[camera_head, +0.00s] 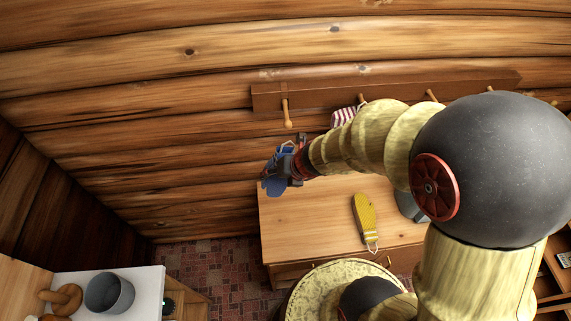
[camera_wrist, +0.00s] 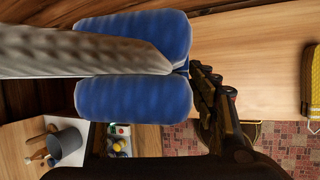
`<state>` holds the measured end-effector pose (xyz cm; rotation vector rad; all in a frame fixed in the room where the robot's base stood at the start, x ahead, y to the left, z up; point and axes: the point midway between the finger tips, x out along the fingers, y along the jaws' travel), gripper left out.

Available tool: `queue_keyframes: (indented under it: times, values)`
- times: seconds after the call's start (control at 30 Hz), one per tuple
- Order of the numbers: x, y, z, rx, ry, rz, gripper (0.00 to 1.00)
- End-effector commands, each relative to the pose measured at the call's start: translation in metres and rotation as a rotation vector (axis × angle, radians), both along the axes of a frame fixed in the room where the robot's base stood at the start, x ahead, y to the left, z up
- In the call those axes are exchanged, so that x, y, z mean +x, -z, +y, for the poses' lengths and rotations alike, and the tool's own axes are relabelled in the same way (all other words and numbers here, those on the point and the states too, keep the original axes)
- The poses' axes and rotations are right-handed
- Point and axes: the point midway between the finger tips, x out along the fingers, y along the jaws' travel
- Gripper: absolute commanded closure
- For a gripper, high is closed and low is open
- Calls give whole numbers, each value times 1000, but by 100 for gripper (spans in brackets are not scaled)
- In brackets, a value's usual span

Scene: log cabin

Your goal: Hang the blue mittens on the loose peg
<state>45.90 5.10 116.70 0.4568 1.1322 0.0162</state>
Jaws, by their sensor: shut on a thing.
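The blue mittens (camera_head: 273,184) hang at my gripper (camera_head: 290,166), in front of the log wall and just past the bench's left end. My gripper is shut on them. In the wrist view the two blue mittens (camera_wrist: 135,100) lie side by side against the dark fingers (camera_wrist: 207,88). A pale, ribbed band (camera_wrist: 80,52) crosses in front of them, partly hiding them; I cannot tell what it is. The leftmost peg (camera_head: 287,113) on the wall rail points steeply downward, unlike the others. It is bare, above my gripper and apart from the mittens.
The peg rail (camera_head: 320,91) carries several pegs; a red-and-white striped item (camera_head: 344,116) hangs near the second, partly behind my arm. A yellow mitten (camera_head: 365,218) lies on the wooden bench (camera_head: 305,225). A grey pot (camera_head: 109,293) stands at lower left. Wall left of the rail is clear.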

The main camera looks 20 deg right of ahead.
Motion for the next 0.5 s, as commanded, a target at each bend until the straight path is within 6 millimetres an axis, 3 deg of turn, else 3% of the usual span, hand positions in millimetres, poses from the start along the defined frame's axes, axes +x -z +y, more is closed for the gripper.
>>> queue_keyframes:
  times: [0.1, 0.5]
  values:
    - [2, -8, -5, -4, -28, -16, 70]
    - [17, -6, -8, -4, -36, -17, 70]
